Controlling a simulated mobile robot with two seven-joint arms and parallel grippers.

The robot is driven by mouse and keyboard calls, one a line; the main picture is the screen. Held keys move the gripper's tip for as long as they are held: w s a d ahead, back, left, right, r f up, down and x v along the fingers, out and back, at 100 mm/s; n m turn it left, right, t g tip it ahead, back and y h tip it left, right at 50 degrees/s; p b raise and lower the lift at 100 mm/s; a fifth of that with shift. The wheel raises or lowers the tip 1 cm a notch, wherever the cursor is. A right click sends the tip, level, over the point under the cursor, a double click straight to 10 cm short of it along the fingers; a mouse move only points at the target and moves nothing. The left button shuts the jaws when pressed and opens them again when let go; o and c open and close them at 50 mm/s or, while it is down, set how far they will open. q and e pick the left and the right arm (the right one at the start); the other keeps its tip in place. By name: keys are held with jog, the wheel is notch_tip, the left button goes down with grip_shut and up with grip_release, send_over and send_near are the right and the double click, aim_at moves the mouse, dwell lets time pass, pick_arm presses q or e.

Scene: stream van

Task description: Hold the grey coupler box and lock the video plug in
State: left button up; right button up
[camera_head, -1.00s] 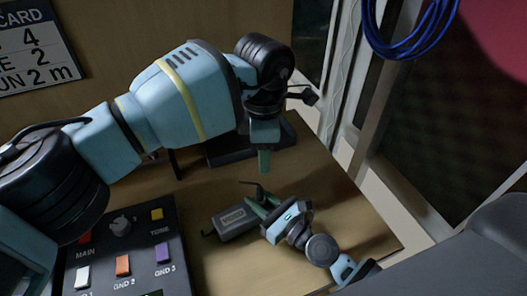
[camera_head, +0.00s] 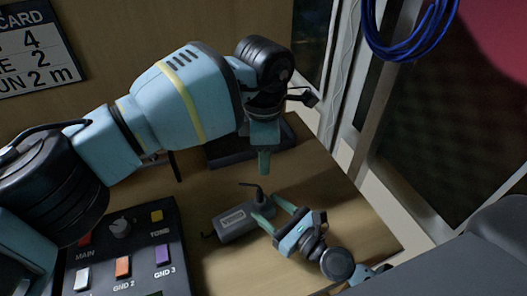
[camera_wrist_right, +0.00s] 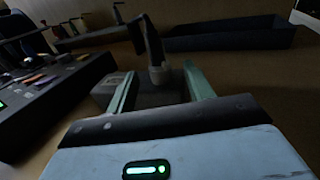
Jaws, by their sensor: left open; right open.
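The grey coupler box (camera_head: 232,224) lies on the wooden table, with a pale label on top. The video plug (camera_head: 262,204) is at its right end, with a short dark cable rising from it. Whether it is locked cannot be told. My right gripper (camera_head: 271,213) is open and low, its green fingers pointing at the plug end. In the right wrist view, the plug (camera_wrist_right: 159,76) shows between and beyond the spread fingers, and the box (camera_wrist_right: 106,90) is partly behind the left finger. My left gripper (camera_head: 264,162) is open and empty above the table, behind the box.
A control panel (camera_head: 140,255) with coloured buttons stands left of the box. A dark tray (camera_head: 230,154) lies at the back, partly behind my left arm; it also shows in the wrist view (camera_wrist_right: 225,38). The table's right edge is close to my right gripper.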

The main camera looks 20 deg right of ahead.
jog(key=v, duration=0.8)
jog(key=shift+s, duration=0.1)
jog(key=shift+d, duration=0.1)
